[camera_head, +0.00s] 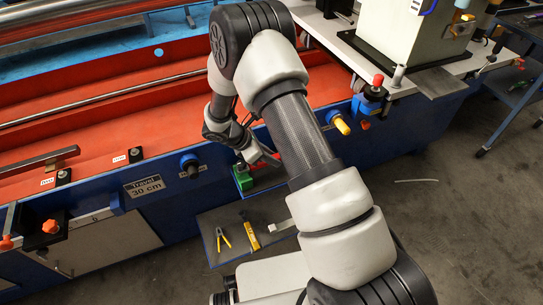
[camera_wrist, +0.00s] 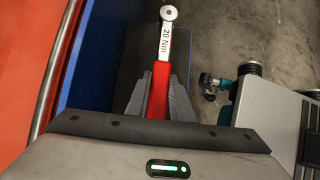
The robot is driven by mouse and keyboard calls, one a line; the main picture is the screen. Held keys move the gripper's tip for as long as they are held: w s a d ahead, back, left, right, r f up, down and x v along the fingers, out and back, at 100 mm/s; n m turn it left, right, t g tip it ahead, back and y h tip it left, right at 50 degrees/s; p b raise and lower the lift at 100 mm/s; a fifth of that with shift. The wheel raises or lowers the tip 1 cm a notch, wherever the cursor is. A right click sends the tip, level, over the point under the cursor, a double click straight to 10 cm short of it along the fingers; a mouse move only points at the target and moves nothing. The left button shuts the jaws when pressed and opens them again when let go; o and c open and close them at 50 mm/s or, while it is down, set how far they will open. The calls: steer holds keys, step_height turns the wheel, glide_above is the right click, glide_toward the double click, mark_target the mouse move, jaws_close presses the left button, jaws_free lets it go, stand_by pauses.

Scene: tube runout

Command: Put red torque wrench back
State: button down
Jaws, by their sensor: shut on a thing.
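The red torque wrench has a red handle (camera_wrist: 159,85) and a silver shaft marked "20 Nm" with a round head at its far end. My gripper (camera_wrist: 158,98) is shut on the red handle, with one grey finger on each side. The shaft points away from the wrist, toward the top of the wrist view. In the head view my gripper (camera_head: 264,158) is at the front of the blue machine, partly behind my arm. The wrench is hard to make out there.
A dark shelf with a blue edge (camera_head: 216,241) juts out below my gripper, holding yellow-handled pliers (camera_head: 223,238) and a yellow tool (camera_head: 250,236). A green item (camera_head: 265,179) sits just above it.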

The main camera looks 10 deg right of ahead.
steer(key=shift+f+b, duration=0.8)
steer(key=shift+f, duration=0.35)
steer(key=shift+r, duration=0.1)
steer(key=c, duration=1)
jaws_free()
steer(key=shift+p+v, duration=1.65)
steer(key=shift+v, duration=1.3)
